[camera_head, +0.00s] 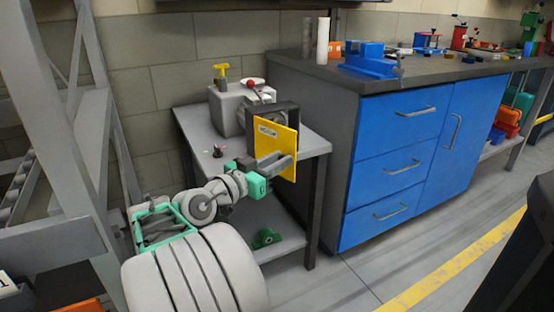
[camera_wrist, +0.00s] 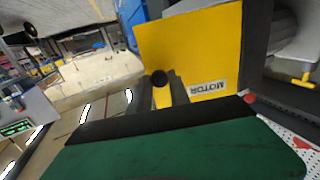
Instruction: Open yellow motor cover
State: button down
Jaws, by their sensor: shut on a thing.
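The yellow motor cover (camera_head: 266,145) is an upright panel with a "MOTOR" label. It stands in front of a dark square frame (camera_head: 286,108) on the grey motor unit (camera_head: 228,112). I cannot tell how wide any gap between cover and frame is. My gripper (camera_head: 284,161) is at the lower front of the cover and shut on it. In the wrist view the yellow cover (camera_wrist: 205,35) fills the upper middle, with the label upside down. A dark round knob shows beside my gripper's fingers (camera_wrist: 176,88). The exact grip contact is partly hidden.
The motor unit stands on a small grey table (camera_head: 315,143) with a yellow valve handle (camera_head: 221,70) and a red knob (camera_head: 253,84) on top. A blue drawer cabinet (camera_head: 390,160) stands close on the right. A grey metal frame (camera_head: 65,130) stands left. Open floor lies in front right.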

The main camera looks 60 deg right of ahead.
jog(key=shift+f, duration=0.1)
dwell(0.3)
jog(key=c, duration=1.3)
grip_release()
